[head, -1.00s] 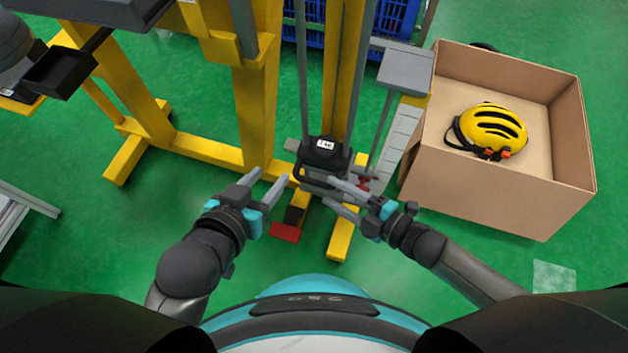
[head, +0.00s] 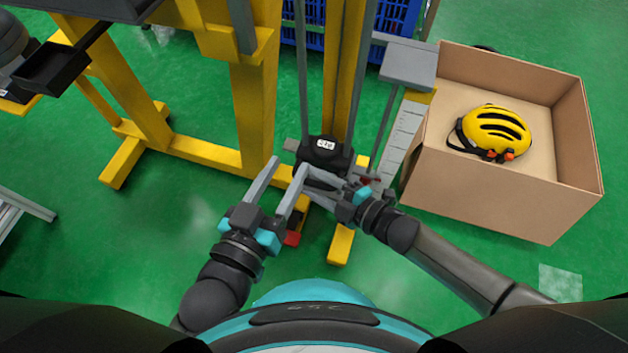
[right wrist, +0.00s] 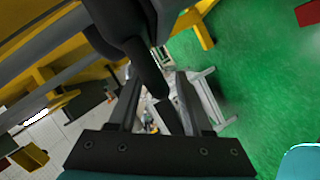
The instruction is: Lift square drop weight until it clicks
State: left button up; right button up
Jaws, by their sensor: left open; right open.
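The drop weight (head: 325,150), a dark block with a small white label, sits low between the two grey guide rods of the yellow tower. My left gripper (head: 289,167) is open, with its fingers pointing up at the left front of the weight. My right gripper (head: 312,180) is open at the weight's front right. In the right wrist view, a dark bar (right wrist: 152,76) below the weight's dark body (right wrist: 122,18) lies between or just beyond the fingers of that gripper (right wrist: 158,85). I cannot tell whether they touch it.
A cardboard box (head: 480,205) holding a yellow helmet (head: 494,130) stands on the right. A red part (head: 292,238) near the floor is partly hidden by my left gripper.

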jog(key=shift+c, duration=0.2)
grip_shut()
dwell(1.3)
